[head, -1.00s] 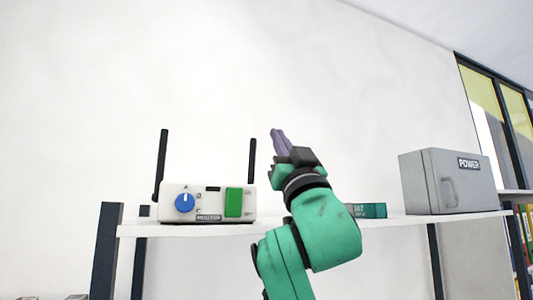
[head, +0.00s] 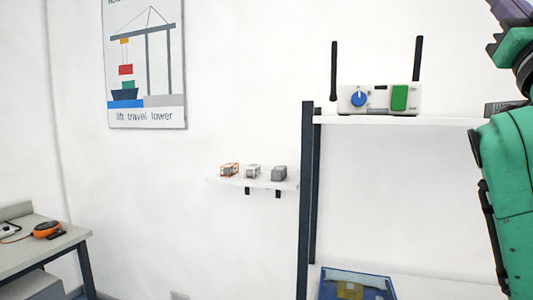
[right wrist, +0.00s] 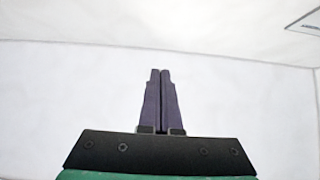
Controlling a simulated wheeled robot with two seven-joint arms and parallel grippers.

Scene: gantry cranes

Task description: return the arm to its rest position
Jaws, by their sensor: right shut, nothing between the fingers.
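My right arm (head: 507,190) is green and stands raised at the right edge of the head view, bent upward. My right gripper (right wrist: 160,75) shows in the right wrist view with its two purple fingers together and nothing between them. It points toward bare white wall and ceiling. In the head view only part of the gripper shows at the top right corner, and its tips are cut off. My left gripper is in neither view.
A white control box (head: 380,99) with a blue knob, green switch and two antennas stands on the shelf (head: 400,120), left of my arm. A small wall shelf (head: 250,184) holds three small blocks. A blue tray (head: 355,283) sits lower. A table (head: 45,252) is at left.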

